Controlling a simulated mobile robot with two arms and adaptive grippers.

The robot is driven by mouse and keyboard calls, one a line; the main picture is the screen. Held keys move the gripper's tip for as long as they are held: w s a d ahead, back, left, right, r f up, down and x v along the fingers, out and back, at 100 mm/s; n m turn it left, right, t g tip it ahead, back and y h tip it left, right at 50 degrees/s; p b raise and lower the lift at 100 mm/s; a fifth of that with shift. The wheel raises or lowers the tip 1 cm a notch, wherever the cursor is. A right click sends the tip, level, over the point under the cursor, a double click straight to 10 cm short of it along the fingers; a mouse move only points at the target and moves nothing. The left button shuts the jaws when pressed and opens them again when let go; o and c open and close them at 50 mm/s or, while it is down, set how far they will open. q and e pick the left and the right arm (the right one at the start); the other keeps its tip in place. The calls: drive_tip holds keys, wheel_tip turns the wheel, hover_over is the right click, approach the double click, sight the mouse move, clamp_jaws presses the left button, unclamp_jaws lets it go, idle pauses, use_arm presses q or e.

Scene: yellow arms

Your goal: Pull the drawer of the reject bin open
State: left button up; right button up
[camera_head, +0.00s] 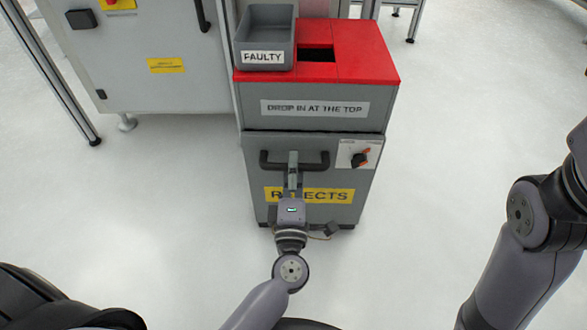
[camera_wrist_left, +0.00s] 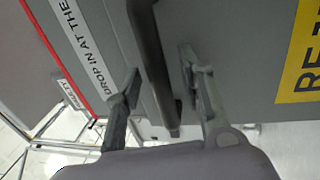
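The reject bin is a grey cabinet with a red top (camera_head: 362,55). Its drawer front (camera_head: 345,178) carries a yellow REJECTS label and looks flush with the body. A dark horizontal handle (camera_head: 315,165) runs across the drawer front. My left gripper (camera_head: 292,158) is at the middle of this handle and hides part of the label. In the left wrist view, the fingers of the left gripper (camera_wrist_left: 158,88) are apart, with the handle (camera_wrist_left: 150,60) between them and gaps visible on both sides. My right gripper is out of view; only its arm shows at the right.
A grey FAULTY tray (camera_head: 265,45) stands on the bin's top, beside a dark drop opening (camera_head: 316,54). A grey cabinet (camera_head: 150,75) stands to the left. The floor (camera_head: 440,130) in front and right is clear.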

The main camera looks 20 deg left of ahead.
use_arm(q)
drive_tip(key=shift+w+a+r, duration=0.1)
drive_tip(key=shift+w, duration=0.25)
drive_tip(key=shift+c, duration=0.3)
clamp_jaws()
idle(0.5)
